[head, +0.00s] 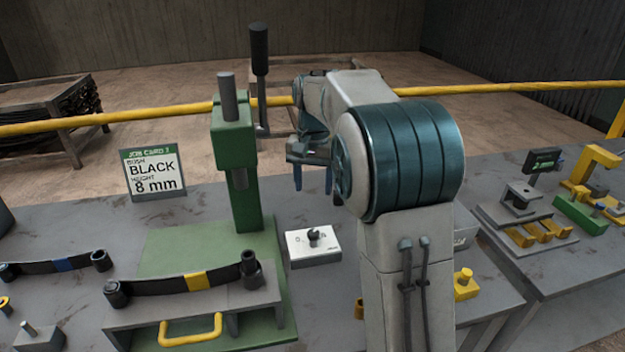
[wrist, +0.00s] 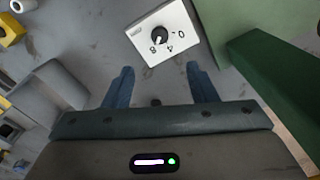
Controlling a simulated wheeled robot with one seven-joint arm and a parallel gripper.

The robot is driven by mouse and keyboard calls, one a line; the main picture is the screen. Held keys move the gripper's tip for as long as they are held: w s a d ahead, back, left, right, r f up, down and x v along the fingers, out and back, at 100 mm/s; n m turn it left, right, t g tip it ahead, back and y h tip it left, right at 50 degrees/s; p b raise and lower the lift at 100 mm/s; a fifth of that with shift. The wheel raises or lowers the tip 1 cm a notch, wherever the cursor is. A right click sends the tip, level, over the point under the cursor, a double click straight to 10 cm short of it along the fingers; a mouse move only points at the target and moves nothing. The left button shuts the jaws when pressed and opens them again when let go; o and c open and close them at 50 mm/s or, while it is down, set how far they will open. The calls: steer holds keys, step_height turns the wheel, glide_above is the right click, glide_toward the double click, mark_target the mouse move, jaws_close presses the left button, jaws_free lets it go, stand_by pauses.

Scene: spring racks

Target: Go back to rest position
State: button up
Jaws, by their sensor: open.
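My gripper (head: 312,178) is in the upper middle of the head view, to the right of the green press column and above the grey bench. Its two blue fingers point down and are apart, with nothing between them. In the wrist view my gripper (wrist: 160,85) is also open and empty. A white dial box (head: 314,245) with a black knob sits on the bench below it. The dial box (wrist: 162,32) shows ahead of the fingers in the wrist view. My arm hides part of the bench to the right.
The green press (head: 245,185) stands close left of my gripper, with a tall black lever behind. A leaf spring with a yellow band (head: 197,281) lies on the press fixture. A job card (head: 153,174) reads BLACK, 8 mm. A yellow rail (head: 60,126) runs behind. Fixtures (head: 530,225) stand right.

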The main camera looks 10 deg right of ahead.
steer(key=s+f+n+t, duration=0.1)
steer(key=s+f+n, duration=0.1)
steer(key=s, duration=1.2)
steer(key=s+f+n+t, duration=0.2)
steer(key=s+n, duration=0.1)
steer(key=s, duration=1)
steer(key=shift+s+f, duration=0.4)
